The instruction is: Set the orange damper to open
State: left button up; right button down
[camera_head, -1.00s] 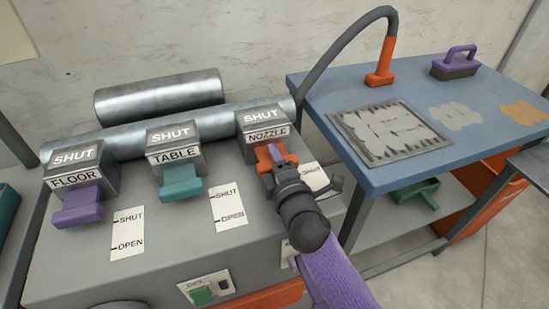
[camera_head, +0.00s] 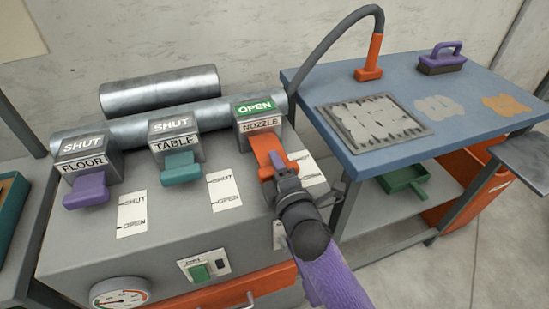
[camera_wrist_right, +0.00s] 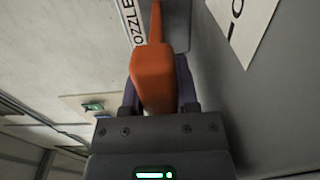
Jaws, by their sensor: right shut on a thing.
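The orange damper (camera_head: 265,148) is the slide on the NOZZLE box (camera_head: 258,125) at the right of the machine. It sticks out toward me, and the sign above it is green and reads OPEN. My right gripper (camera_head: 283,172) is shut on the damper's outer end. In the right wrist view the orange damper (camera_wrist_right: 152,80) sits between the two fingers of the right gripper (camera_wrist_right: 158,95). My left gripper does not show in these views.
The purple FLOOR damper (camera_head: 86,192) and teal TABLE damper (camera_head: 181,170) stand to the left, both signed SHUT. A pressure gauge (camera_head: 121,294) and a green switch (camera_head: 199,272) are on the machine's front. A blue bench (camera_head: 360,169) stands at the right.

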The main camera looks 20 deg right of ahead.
jog(key=shift+s, duration=0.25)
jog(key=shift+w+f, duration=0.1)
jog(key=c, duration=0.7)
grip_release()
jog(key=shift+o, duration=1.3)
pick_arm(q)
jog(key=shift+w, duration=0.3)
pick_arm(e)
jog(key=shift+o, duration=0.4)
